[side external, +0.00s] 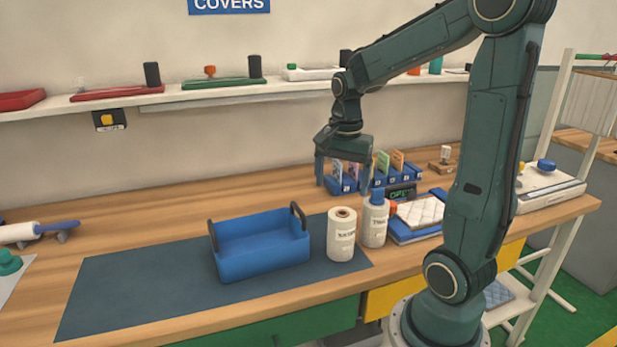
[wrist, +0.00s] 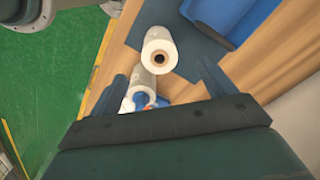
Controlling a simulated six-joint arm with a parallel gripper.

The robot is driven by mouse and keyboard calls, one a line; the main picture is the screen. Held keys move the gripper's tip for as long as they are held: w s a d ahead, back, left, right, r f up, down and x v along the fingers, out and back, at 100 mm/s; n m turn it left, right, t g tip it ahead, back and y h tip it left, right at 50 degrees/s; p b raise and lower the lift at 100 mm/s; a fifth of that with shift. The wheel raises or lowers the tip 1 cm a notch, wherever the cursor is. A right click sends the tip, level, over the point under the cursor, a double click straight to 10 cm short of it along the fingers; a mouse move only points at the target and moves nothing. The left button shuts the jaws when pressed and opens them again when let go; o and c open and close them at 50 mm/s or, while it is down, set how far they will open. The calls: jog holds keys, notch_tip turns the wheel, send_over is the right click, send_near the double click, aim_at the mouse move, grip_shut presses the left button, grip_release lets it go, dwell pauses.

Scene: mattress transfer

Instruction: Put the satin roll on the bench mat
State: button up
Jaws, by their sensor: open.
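The labels are too small for me to tell which is satin. My gripper (side external: 342,188) is open and empty, fingers down, above and behind the rolls.
A blue handled bin (side external: 262,250) sits on the mat, left of the rolls. Blue holders with cards (side external: 385,170) stand behind, below my gripper. A quilted white pad (side external: 420,212) lies right of the rolls. The mat's left part is clear.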

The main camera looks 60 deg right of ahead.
jog(key=s+a+r+n+t, duration=0.2)
jog(key=s+a+r+n, duration=0.1)
jog(key=a+n, duration=0.5)
jog(key=s+a+r+n+t, duration=0.3)
jog(key=s+a+n, duration=0.1)
jog(key=a+n, duration=0.4)
jog(key=shift+s+a+n, duration=0.25)
jog(key=shift+a+n, duration=0.05)
jog(key=shift+n, duration=0.5)
